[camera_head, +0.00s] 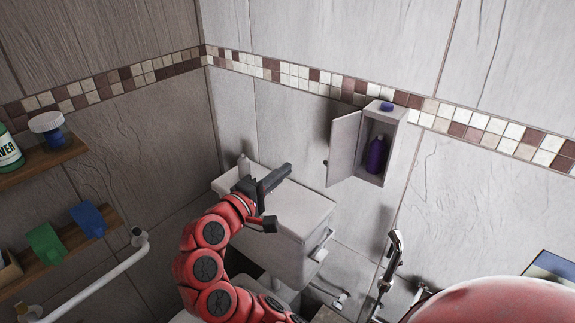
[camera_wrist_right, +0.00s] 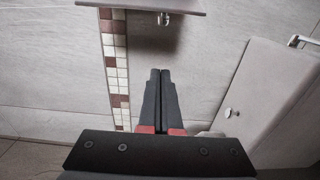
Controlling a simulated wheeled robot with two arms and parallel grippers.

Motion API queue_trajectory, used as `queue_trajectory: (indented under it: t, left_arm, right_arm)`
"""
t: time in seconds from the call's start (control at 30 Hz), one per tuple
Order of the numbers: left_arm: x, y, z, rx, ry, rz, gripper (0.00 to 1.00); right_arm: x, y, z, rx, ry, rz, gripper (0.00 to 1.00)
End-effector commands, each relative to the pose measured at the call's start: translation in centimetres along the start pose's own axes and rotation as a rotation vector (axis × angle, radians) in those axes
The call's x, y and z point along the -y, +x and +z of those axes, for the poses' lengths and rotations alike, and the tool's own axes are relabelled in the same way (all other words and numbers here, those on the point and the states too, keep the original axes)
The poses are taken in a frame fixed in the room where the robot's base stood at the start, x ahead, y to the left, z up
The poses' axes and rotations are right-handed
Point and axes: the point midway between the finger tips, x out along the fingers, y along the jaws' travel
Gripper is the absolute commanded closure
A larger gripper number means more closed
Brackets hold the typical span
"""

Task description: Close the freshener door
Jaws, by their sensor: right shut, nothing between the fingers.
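The freshener cabinet (camera_head: 404,116) is a small white box on the tiled wall, right of centre in the head view. Its door (camera_head: 343,148) stands wide open, swung out to the left. A purple bottle (camera_head: 376,156) stands inside. My right gripper (camera_head: 288,168) is shut and empty, left of the door and apart from it, above the toilet tank. In the right wrist view the shut fingers (camera_wrist_right: 160,74) point toward a pale panel (camera_wrist_right: 150,5) with a small metal knob (camera_wrist_right: 163,19), which looks like the door. My left gripper is not in view.
The white toilet tank (camera_head: 300,215) lies below my right gripper, with a small bottle (camera_head: 244,166) on its back left corner. A purple item (camera_head: 386,106) sits on the cabinet top. A metal sprayer (camera_head: 394,246) is lower right. Wooden shelves (camera_head: 45,160) hang at left.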

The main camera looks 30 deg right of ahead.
Motion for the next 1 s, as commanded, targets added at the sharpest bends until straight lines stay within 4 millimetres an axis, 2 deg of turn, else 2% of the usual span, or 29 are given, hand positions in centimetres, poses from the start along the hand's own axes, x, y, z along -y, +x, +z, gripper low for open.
queue_trajectory:
  t: [0.43,0.5,0.7,1.0]
  left_arm:
    - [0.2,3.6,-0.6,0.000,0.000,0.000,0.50]
    - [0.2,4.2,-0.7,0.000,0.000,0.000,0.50]
    - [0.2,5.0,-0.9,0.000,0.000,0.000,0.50]
    - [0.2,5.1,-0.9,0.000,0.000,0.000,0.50]
  right_arm:
    - [-0.4,9.2,0.1,0.002,-0.003,0.000,1.00]
    - [-0.5,8.4,1.2,-0.004,-0.002,0.004,1.00]
    - [-0.2,7.7,3.1,-0.004,-0.001,0.003,1.00]
    - [-0.1,7.5,3.7,-0.004,-0.001,0.003,1.00]
